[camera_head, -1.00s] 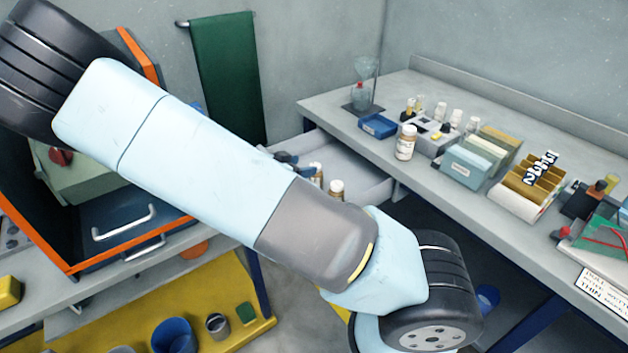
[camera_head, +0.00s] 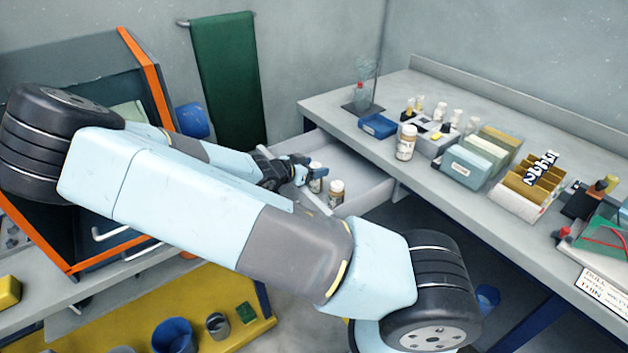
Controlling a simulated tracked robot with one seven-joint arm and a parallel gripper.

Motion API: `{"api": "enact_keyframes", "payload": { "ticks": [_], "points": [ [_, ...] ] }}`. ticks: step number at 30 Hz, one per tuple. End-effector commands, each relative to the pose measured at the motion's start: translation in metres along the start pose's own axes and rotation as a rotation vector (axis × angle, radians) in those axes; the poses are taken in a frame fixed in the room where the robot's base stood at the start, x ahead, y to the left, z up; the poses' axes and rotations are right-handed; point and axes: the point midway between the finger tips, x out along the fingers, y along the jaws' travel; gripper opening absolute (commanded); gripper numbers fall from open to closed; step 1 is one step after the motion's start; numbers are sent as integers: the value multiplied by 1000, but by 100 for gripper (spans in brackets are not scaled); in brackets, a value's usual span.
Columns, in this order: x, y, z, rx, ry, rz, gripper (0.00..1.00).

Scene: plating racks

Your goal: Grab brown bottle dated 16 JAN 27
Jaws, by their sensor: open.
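My gripper (camera_head: 305,172) is open at the left part of an open drawer (camera_head: 358,182) under the bench. Two brown bottles with white caps are in the drawer. One brown bottle (camera_head: 315,180) stands right by the gripper's fingers and is partly covered by them; I cannot tell if they touch it. The other brown bottle (camera_head: 336,194) stands just to the right and nearer, apart from the fingers. A larger bottle (camera_head: 405,143) with a white cap and brownish contents stands on the bench top. No date can be read on any label.
The bench (camera_head: 478,205) holds a blue tray (camera_head: 378,126), a rack of small bottles (camera_head: 437,137), file boxes (camera_head: 466,166) and a card holder (camera_head: 522,196). The drawer's right part is bare. An orange-framed cabinet (camera_head: 148,68) stands at left, a green cloth (camera_head: 226,80) behind.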

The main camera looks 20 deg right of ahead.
Motion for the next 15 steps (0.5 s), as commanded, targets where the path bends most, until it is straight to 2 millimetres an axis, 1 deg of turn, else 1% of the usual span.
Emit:
{"api": "enact_keyframes", "payload": {
  "ticks": [2,15],
  "points": [
    [0,0,0,-1,0,0,68],
    [0,0,0,-1,0,0,26]
  ]
}}
